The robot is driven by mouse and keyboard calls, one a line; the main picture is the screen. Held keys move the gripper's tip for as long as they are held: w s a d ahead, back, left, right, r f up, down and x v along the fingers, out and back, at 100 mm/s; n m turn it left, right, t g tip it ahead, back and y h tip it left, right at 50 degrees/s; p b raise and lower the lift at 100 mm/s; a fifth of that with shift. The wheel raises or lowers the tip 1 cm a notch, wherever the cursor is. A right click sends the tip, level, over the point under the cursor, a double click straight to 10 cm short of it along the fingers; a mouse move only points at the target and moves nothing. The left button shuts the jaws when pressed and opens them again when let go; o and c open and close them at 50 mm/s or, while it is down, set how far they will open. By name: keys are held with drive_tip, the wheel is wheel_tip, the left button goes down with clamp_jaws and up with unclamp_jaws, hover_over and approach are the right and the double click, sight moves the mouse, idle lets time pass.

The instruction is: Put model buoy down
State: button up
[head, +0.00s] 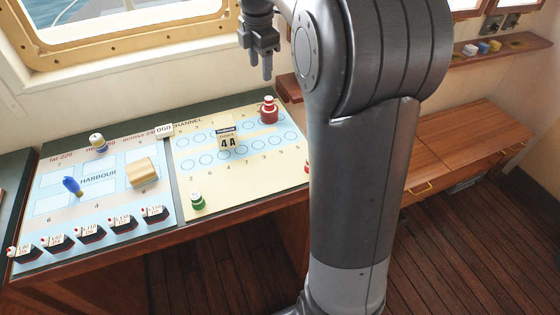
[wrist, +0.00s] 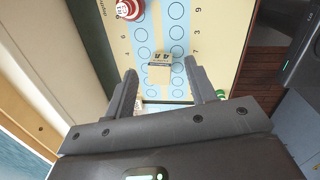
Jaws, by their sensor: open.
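A red model buoy (head: 268,110) stands upright on the far right part of the channel chart (head: 240,182). It also shows at the top of the wrist view (wrist: 128,9). A green model buoy (head: 197,201) stands at the chart's near left. Another red piece (head: 307,167) is mostly hidden behind my arm. My gripper (head: 262,68) is open and empty, raised above the far side of the chart table. In the wrist view its fingers (wrist: 160,70) are apart, with nothing held. I cannot tell which buoy the task names.
The harbour chart (head: 60,225) holds a wooden block (head: 142,172), a blue piece (head: 72,186), a blue-yellow piece (head: 97,142) and a near row of several dark ship models (head: 90,233). A D60 tag (head: 164,130) stands between charts. My arm blocks the right.

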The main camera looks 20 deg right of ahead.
drive_tip(key=s+a+r+m+t, duration=0.1)
drive_tip(key=s+a+m, duration=0.1)
drive_tip(key=s+m, duration=0.5)
drive_tip(key=s+a+m+t, duration=0.1)
drive_tip(key=s+a+m, duration=0.25)
drive_tip(key=s, duration=0.65)
drive_tip(key=s+f+m+t, duration=0.1)
drive_tip(key=s+f+m, duration=0.2)
drive_tip(key=s, duration=0.3)
drive_tip(key=s+a+f+m+t, duration=0.1)
drive_tip(key=s+f+m, duration=0.2)
drive_tip(key=s+m, duration=0.3)
drive_tip(key=shift+s, duration=0.4)
